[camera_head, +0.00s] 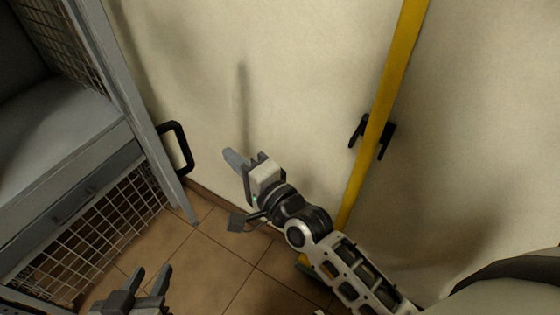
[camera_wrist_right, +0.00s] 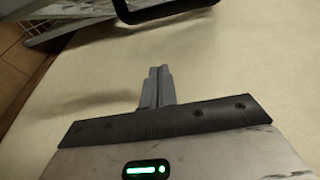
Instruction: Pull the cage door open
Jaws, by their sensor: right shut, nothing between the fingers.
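The grey metal cage (camera_head: 118,85) with wire mesh stands at the left in the head view. A black D-shaped handle (camera_head: 187,150) sticks out from its right-hand upright. The handle also shows at the top edge of the right wrist view (camera_wrist_right: 170,12), partly cut off. My right gripper (camera_head: 234,158) is to the right of the handle, apart from it, in front of the wall. Its fingers are together and empty in the wrist view (camera_wrist_right: 157,82). My left gripper (camera_head: 152,283) is low at the bottom left, fingers apart and empty.
A cream wall (camera_head: 300,60) stands behind my right gripper. A yellow pole (camera_head: 380,95) with a black bracket (camera_head: 390,135) is on it, right of the gripper. A grey shelf or drawer unit (camera_head: 70,205) is at the left.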

